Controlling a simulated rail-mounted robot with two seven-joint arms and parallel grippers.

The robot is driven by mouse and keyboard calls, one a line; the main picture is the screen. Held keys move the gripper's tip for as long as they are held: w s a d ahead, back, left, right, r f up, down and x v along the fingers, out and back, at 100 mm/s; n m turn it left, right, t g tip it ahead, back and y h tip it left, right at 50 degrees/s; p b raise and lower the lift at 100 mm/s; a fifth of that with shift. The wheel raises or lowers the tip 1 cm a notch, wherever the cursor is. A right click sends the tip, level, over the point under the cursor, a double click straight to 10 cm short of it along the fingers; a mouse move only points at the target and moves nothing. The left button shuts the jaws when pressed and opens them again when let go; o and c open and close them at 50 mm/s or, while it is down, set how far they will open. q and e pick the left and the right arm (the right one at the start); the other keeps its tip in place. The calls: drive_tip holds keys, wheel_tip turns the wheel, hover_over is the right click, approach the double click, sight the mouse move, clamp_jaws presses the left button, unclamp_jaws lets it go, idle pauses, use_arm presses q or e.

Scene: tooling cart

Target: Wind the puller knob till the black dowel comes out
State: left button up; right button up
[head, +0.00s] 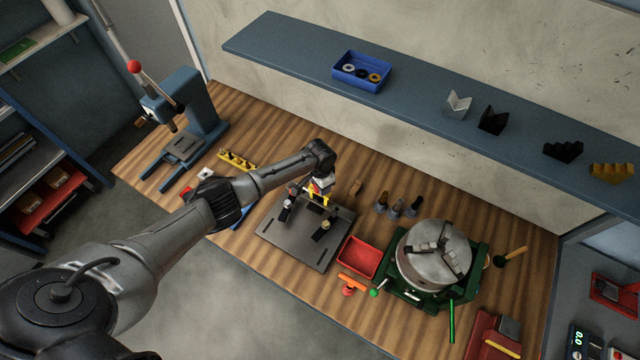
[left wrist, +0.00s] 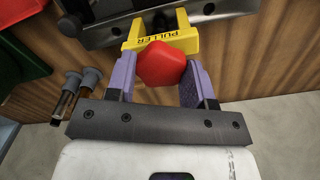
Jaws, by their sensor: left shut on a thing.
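The yellow puller (left wrist: 131,40), marked PULLER, stands by the grey plate in the left wrist view. Its red knob (left wrist: 165,66) faces my camera. My left gripper (left wrist: 161,72) has its two purple fingers on either side of the knob and is shut on it. In the head view my left gripper (head: 320,187) is over the back part of the grey fixture plate (head: 300,250), and the yellow puller (head: 318,198) shows only in part below it. I cannot make out the black dowel; the knob and puller hide that spot. My right gripper is not in view.
A red bin (head: 358,258) sits right of the plate, then a round chuck (head: 432,258) on a green base. Several grey-collared pieces (head: 397,208) stand behind the bin. A blue arbor press (head: 195,105) is at the left. A blue shelf (head: 420,115) runs above the back.

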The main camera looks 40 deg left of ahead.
use_arm(q)
drive_tip(key=m, duration=0.4)
drive_tip(key=shift+m, duration=0.3)
drive_tip(key=m+b, duration=0.1)
drive_tip(key=m, duration=0.3)
drive_tip(key=shift+m, duration=0.3)
drive_tip(key=m+b, duration=0.1)
drive_tip(key=m, duration=0.5)
drive_tip(key=shift+b, duration=0.35)
drive_tip(key=m, duration=0.2)
drive_tip(key=shift+m+b, duration=0.3)
drive_tip(key=shift+b, duration=0.05)
drive_tip(key=shift+m, duration=0.3)
drive_tip(key=shift+r, duration=0.1)
drive_tip(key=o, duration=0.9)
drive_tip(key=shift+o, duration=0.2)
